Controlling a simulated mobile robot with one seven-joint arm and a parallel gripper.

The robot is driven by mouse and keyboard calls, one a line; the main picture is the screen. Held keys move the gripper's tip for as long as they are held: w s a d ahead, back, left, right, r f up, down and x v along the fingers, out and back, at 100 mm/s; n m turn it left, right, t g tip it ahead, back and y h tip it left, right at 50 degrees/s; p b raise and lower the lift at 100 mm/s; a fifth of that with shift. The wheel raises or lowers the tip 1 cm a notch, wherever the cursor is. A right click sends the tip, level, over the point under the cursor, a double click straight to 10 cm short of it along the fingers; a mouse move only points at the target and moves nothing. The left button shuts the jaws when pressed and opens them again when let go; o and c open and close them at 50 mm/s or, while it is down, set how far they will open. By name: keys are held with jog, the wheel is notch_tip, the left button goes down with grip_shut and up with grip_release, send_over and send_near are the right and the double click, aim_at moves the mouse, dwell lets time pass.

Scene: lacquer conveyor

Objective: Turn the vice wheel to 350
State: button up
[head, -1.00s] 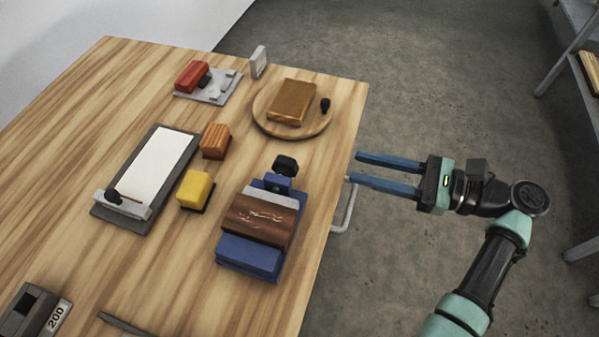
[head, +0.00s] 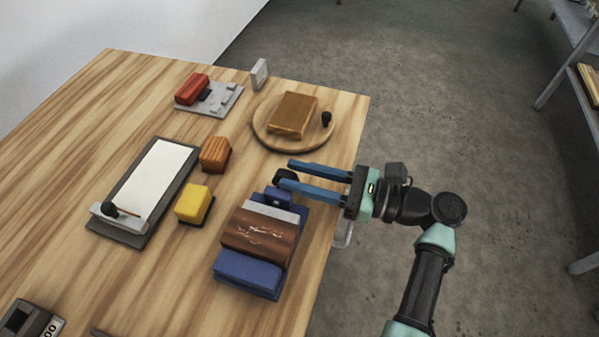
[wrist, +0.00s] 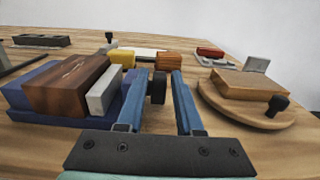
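The blue vice (head: 248,275) stands near the right edge of the table in the head view, with a dark brown block (head: 260,236) between its jaws. Its black wheel (head: 285,178) is at the vice's far end, partly hidden by my blue fingers. My gripper (head: 287,174) comes in from the right with its fingers apart. In the wrist view the wheel (wrist: 158,88) shows between the two finger ends, with a finger on each side. I cannot tell whether the fingers touch it. No number on the wheel is readable.
A round wooden board (head: 263,136) with a brown block and black knob stands beyond the wheel. Yellow (head: 194,204) and orange (head: 215,154) blocks lie left of it. Further left are a white-topped plate (head: 160,172) and a red block (head: 192,88) on a grey base.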

jog(key=shift+a, duration=0.2)
jog(key=shift+c, duration=0.3)
grip_shut()
jog(key=shift+r+p, duration=0.15)
jog(key=shift+p, duration=0.15)
